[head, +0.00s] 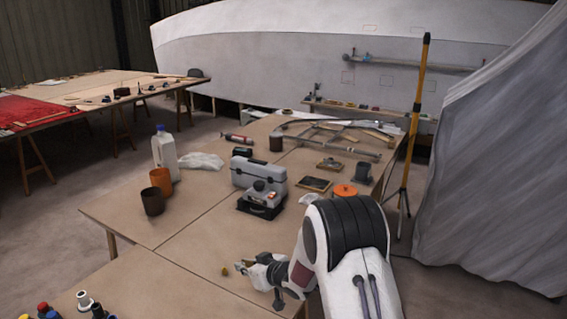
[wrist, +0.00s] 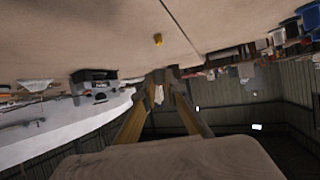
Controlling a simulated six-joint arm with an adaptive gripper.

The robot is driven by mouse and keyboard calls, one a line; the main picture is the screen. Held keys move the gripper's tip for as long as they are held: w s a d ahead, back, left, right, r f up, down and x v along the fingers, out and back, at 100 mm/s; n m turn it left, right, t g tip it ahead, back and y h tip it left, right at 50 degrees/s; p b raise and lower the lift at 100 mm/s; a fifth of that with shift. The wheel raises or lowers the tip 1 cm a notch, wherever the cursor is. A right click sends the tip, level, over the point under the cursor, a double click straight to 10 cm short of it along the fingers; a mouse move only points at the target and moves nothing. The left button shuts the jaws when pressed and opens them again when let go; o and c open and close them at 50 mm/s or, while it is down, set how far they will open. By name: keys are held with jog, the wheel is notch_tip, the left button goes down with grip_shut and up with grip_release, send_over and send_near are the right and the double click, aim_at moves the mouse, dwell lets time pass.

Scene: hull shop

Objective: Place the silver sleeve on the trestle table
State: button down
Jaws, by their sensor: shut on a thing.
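My gripper (head: 243,267) is low over the near plywood-topped table (head: 185,235), close to its front right edge. In the wrist view, the yellowish fingers (wrist: 163,84) are closed around a small pale thing (wrist: 159,94), which I take to be the silver sleeve. It is mostly hidden by the fingers, and I cannot tell whether it touches the tabletop. A small brass-yellow piece (head: 224,271) stands on the table just left of the fingertips; it also shows in the wrist view (wrist: 158,40).
A grey toolbox (head: 259,173), brown cup (head: 152,202), orange pot (head: 161,181) and white jug (head: 165,152) stand farther back. Bottles (head: 45,310) and a pale flanged piece (head: 84,300) are front left. Another table (head: 150,84) on trestle legs stands far left.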

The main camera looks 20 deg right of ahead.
jog(key=w+d+m+t+h, duration=0.1)
jog(key=w+d+m+h, duration=0.3)
jog(key=d, duration=0.3)
jog(key=shift+w+d+r+h, duration=0.25)
jog(key=shift+w+d+h, duration=0.05)
jog(key=shift+d, duration=0.05)
jog(key=shift+f, duration=0.15)
dwell(0.3)
jog(key=shift+f, duration=3)
jog(key=shift+f, duration=1.85)
jog(key=shift+f, duration=0.15)
